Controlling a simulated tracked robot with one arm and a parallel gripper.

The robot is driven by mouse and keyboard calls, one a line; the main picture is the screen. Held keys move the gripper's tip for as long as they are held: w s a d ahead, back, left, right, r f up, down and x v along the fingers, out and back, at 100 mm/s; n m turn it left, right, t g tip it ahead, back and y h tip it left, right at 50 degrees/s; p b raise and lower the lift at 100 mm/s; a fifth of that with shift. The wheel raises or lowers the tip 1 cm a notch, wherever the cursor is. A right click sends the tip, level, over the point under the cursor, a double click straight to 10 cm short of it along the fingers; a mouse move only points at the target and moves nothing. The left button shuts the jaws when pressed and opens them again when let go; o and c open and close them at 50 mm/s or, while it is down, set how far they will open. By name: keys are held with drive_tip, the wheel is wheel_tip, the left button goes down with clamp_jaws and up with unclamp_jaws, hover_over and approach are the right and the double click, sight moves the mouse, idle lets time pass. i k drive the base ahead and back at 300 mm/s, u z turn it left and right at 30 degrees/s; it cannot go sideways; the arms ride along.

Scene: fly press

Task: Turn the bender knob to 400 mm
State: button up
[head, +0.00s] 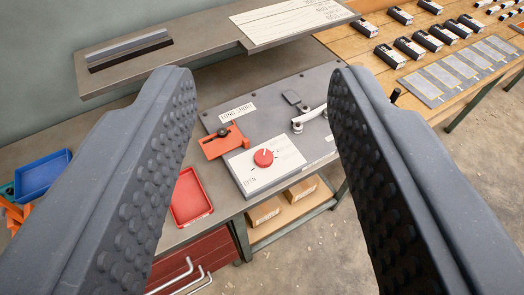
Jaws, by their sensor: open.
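The red round knob (264,157) sits on a white dial plate (280,172) at the front of a grey machine plate (238,103) on the bench. A pale pointer mark shows on the knob, but the scale marks are too small to read. My gripper (262,90) is open, its two dark studded fingers standing wide to the left and right in the foreground. The knob lies between and beyond the fingers, apart from both. Nothing is held.
An orange bracket (222,142) and a light lever (310,117) are by the knob. A red tray (190,198) lies left of it, a blue tray (42,176) farther left. A raised shelf (205,40) runs behind. A wooden table (445,48) with several black boxes stands at the right.

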sight(264, 158)
drive_tip(key=k, duration=1.25)
drive_tip(key=z, duration=0.6)
drive_tip(key=i, duration=1.45)
drive_tip(key=u, duration=0.45)
drive_tip(key=i, duration=0.55)
drive_tip(key=u, duration=0.55)
